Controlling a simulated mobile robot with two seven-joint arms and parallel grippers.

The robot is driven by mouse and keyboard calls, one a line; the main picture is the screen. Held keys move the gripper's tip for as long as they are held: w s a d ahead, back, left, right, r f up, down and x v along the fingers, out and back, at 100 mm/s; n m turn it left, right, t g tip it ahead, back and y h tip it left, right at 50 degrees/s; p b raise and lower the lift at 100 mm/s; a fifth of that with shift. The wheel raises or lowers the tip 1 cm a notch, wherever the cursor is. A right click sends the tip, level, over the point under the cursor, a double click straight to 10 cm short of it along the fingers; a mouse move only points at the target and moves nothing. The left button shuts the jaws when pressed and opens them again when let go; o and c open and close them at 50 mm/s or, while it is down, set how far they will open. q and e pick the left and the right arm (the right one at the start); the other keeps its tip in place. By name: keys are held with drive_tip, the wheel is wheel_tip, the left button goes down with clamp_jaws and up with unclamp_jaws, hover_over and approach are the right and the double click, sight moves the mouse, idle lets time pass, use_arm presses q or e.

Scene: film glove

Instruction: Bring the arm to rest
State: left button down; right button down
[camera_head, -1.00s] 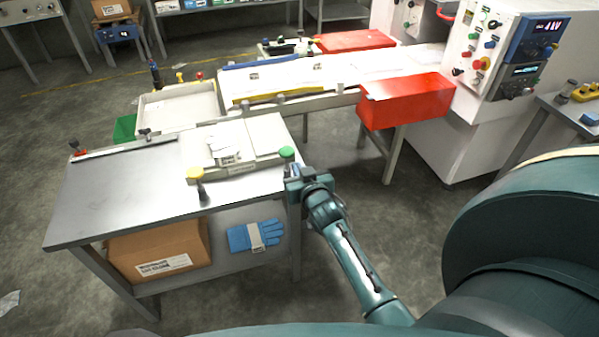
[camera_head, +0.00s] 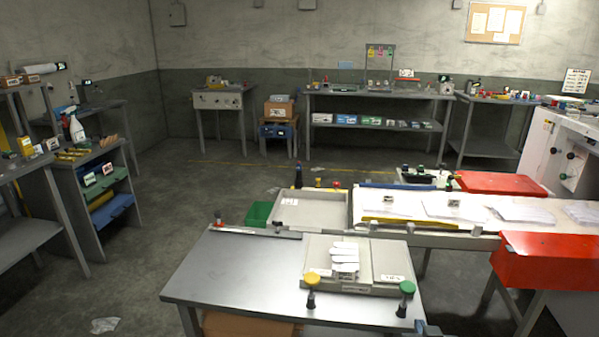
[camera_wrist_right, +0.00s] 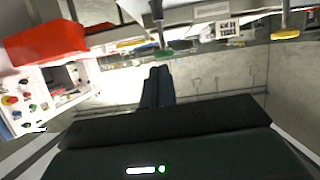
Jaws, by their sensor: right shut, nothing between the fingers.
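My right gripper (camera_wrist_right: 158,84) shows in the right wrist view with its two dark blue fingers together and nothing between them. In the head view only a small part of the right gripper (camera_head: 426,328) shows at the bottom edge, beside the right front corner of the grey table (camera_head: 228,268). It looks apart from the green-topped post (camera_head: 406,294) at that corner. In the wrist view the scene appears upside down, with the green knob (camera_wrist_right: 166,52) above the fingers. My left gripper is in neither view.
A pale tray unit (camera_head: 384,262) with white packets sits on the table beside a yellow-topped post (camera_head: 311,285). A red box (camera_head: 545,262) stands at the right. A cardboard box (camera_head: 245,325) is below the table. Open floor (camera_head: 180,215) lies at the left.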

drive_tip(key=s+a+r+n+g+y, duration=0.1)
drive_tip(key=s+a+g, duration=0.2)
drive_tip(key=s, duration=0.7)
drive_tip(key=s+a+n+g+y, duration=0.1)
drive_tip(key=s+a+n+g, duration=0.2)
drive_tip(key=s, duration=0.6)
drive_tip(key=s+a+r+g+y, duration=0.1)
drive_tip(key=s+a+g, duration=0.3)
drive_tip(key=s, duration=0.6)
drive_tip(key=w+a+f+n+t+y, duration=0.1)
drive_tip(key=w+a+f+t+y, duration=0.2)
drive_tip(key=f, duration=0.8)
drive_tip(key=w+a+t, duration=0.2)
drive_tip(key=w+t, duration=0.1)
drive_tip(key=shift+w+f, duration=0.15)
